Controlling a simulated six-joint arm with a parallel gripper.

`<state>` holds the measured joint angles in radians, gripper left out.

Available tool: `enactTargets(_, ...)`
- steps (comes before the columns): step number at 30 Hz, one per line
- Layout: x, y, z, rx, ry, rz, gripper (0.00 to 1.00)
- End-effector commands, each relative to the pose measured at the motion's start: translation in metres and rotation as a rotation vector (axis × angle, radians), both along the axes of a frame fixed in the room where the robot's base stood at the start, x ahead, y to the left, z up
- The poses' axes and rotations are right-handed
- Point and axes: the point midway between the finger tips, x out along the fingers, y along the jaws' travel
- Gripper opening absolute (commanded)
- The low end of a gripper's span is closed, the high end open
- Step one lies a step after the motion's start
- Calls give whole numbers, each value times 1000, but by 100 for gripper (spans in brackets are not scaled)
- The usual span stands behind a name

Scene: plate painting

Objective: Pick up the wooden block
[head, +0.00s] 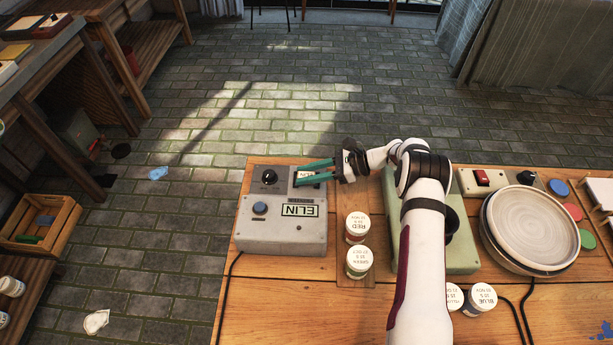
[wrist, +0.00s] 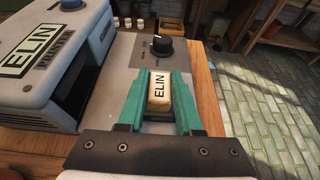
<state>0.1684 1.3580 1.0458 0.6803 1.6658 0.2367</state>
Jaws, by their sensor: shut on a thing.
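The wooden block (wrist: 160,90) is a small pale piece with the letters ELIN on its upper face. In the wrist view it lies between the two teal fingers of my gripper (wrist: 159,95), which is shut on it. In the head view my gripper (head: 315,172) reaches left over the back right part of the grey ELIN printer (head: 283,236).
A black knob (head: 268,177) stands left of my fingertips on the printer. Paint jars, RED (head: 357,226) and GREEN (head: 359,263), stand to the printer's right. A pale plate (head: 530,228) sits farther right. The wooden table (head: 333,325) is clear at the front.

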Motion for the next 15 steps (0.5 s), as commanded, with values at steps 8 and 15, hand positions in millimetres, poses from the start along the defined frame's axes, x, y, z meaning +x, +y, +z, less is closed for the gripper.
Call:
enactTargets(8, 0, 0, 11, 0, -1, -1, 0)
enactTargets(15, -3, -14, 49, 0, -1, -4, 0)
